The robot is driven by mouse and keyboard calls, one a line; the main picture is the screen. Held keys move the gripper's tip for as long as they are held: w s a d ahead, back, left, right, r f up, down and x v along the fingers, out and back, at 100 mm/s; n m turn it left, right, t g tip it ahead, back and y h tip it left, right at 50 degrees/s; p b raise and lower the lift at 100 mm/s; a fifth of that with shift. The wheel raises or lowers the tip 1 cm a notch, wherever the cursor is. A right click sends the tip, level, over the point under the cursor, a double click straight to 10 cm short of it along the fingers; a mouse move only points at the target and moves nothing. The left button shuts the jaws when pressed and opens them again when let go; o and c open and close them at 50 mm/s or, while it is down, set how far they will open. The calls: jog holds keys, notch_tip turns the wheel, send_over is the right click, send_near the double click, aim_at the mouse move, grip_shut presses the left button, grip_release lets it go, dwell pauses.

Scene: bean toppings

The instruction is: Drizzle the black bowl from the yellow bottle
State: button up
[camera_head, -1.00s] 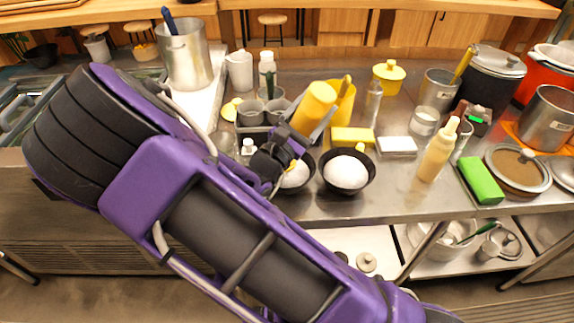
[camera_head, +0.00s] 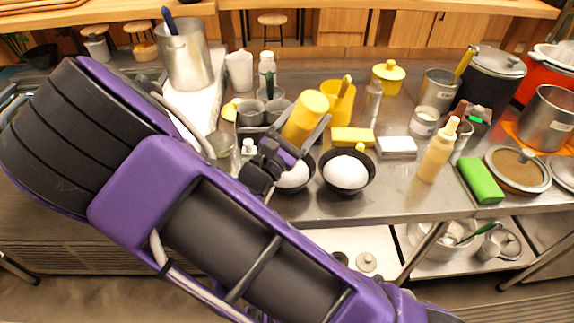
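My gripper (camera_head: 302,135) is shut on the yellow bottle (camera_head: 304,118), with a finger visible on its right side. The bottle is tilted, and its broad end points up and right. Its lower end is hidden by my gripper. Two black bowls with white contents stand on the counter. One black bowl (camera_head: 347,189) is in plain view to the right of my gripper. The other black bowl (camera_head: 302,188) is just below my gripper and partly hidden by it. I cannot see anything flowing from the bottle.
A cream bottle (camera_head: 438,150) stands to the right. A yellow block (camera_head: 352,137), a white block (camera_head: 396,147) and a yellow container (camera_head: 338,103) are behind the bowls. A green block (camera_head: 480,180) and pots are at the right. The counter front between bowls and cream bottle is clear.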

jog(key=shift+r, duration=0.1)
notch_tip(320, 180, up, 2)
jog(key=shift+r, duration=0.15)
dwell(0.4)
